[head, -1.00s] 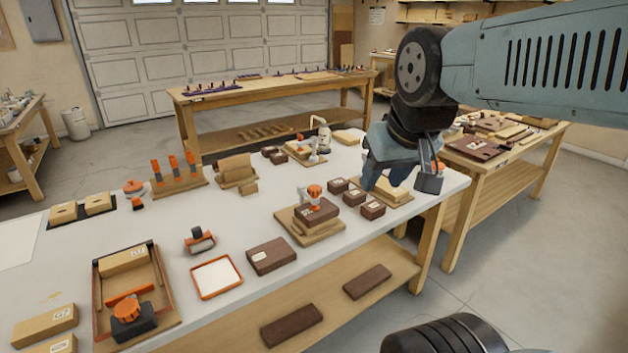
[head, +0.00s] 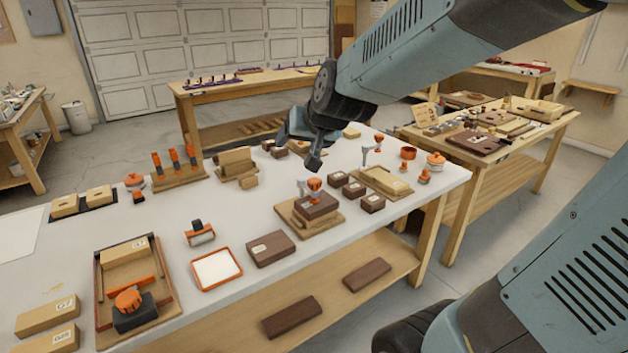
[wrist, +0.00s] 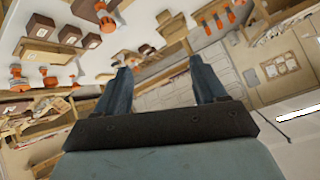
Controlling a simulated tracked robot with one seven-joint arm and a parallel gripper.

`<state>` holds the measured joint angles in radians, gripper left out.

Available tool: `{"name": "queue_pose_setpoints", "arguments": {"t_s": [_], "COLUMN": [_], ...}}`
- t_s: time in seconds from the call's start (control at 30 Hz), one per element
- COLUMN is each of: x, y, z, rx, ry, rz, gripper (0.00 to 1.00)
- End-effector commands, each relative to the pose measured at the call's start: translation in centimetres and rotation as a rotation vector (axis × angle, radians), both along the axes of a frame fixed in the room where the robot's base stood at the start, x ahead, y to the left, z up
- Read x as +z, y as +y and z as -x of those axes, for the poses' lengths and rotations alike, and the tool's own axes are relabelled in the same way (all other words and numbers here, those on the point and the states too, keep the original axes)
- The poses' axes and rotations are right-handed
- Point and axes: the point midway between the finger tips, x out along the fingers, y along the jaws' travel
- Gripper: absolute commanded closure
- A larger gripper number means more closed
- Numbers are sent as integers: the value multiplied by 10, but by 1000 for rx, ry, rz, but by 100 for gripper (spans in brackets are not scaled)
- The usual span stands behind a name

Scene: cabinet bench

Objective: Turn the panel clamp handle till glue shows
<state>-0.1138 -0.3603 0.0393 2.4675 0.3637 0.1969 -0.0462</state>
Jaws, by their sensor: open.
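A framed panel clamp (head: 98,275) lies at the front left of the white bench in the head view. Inside are a tan block (head: 125,250), an orange bar (head: 132,287) and a dark block (head: 135,320) topped by an orange handle knob (head: 128,299). I see no glue for certain. My gripper (head: 298,148) is raised over the back middle of the bench, well right of and behind the clamp. In the wrist view its two blue fingers (wrist: 165,80) are spread with nothing between them. The clamp is not clearly visible in the wrist view.
An orange-topped clamp (head: 314,184) stands on a brown block (head: 316,205) at bench centre. A white tray (head: 216,269), a brown block (head: 270,248) and a small roller-like tool (head: 200,234) lie nearer the panel clamp. Tan blocks (head: 47,316) sit at the front left corner.

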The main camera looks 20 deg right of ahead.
Motion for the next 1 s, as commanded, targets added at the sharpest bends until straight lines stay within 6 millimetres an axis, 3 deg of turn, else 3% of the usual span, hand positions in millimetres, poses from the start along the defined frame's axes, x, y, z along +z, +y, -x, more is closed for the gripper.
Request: {"name": "queue_pose_setpoints", "arguments": {"t_s": [0.2,0.5,0.73,1.0], "x": [-27,-77,-124,-179], "y": [20,25,18,6], "z": [-62,-121,-142,-136], "rx": [-108,-316,-492,-679], "ry": [-105,-242,-338,-451], "rz": [-64,-68,12,202], "gripper": [29,29,29,29]}}
